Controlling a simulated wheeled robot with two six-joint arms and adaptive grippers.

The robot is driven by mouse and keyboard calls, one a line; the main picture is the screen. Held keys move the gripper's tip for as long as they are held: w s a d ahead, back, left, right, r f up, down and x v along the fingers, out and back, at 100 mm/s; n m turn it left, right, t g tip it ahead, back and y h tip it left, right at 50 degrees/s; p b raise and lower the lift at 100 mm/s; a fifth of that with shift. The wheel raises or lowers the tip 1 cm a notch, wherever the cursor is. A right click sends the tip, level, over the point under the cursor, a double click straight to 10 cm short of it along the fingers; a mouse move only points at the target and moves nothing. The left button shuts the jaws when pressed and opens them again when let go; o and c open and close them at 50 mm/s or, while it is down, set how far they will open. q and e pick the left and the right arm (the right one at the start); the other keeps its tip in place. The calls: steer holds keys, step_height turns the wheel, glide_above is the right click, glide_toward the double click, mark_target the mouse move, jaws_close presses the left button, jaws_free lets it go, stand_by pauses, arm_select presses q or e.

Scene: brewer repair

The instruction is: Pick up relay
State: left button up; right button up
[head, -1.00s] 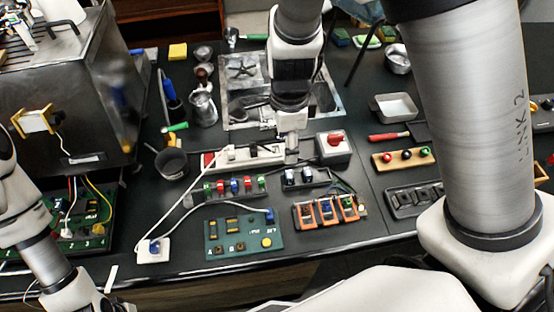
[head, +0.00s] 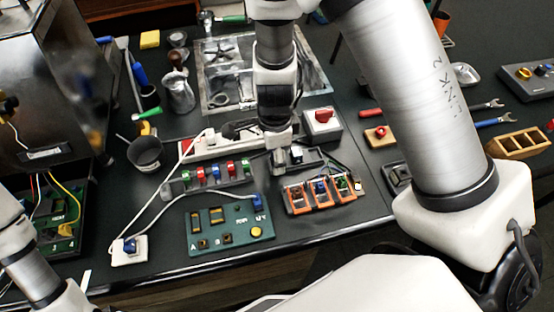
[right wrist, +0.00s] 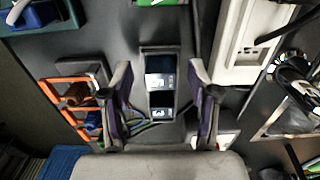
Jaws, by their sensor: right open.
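A small dark holder (right wrist: 160,50) with blocky dark relay-like parts lies on the bench. One part with a pale marked face (right wrist: 160,80) is near the holder's middle, and another (right wrist: 160,115) is nearer my palm. My right gripper (right wrist: 160,76) is open and empty, with one finger on each side of the holder. In the head view my right gripper (head: 284,160) points down over the holder's left end and hides part of it; the holder's right part (head: 312,156) shows beside it. I cannot tell whether the fingers touch anything. My left gripper is outside the head view.
Orange-framed modules (head: 320,193) sit just in front of the holder. A strip of coloured parts (head: 212,175) and a green board (head: 230,225) lie to the left. A white power strip (head: 215,146) and a red-switch box (head: 322,122) stand behind. Wires run close to the holder.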

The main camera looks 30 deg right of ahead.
steer(key=shift+w+f, duration=0.2)
steer(key=shift+f, duration=0.15)
steer(key=shift+s, duration=0.15)
steer(key=c, duration=1.1)
steer(key=shift+c, duration=0.2)
steer(key=shift+r, duration=0.15)
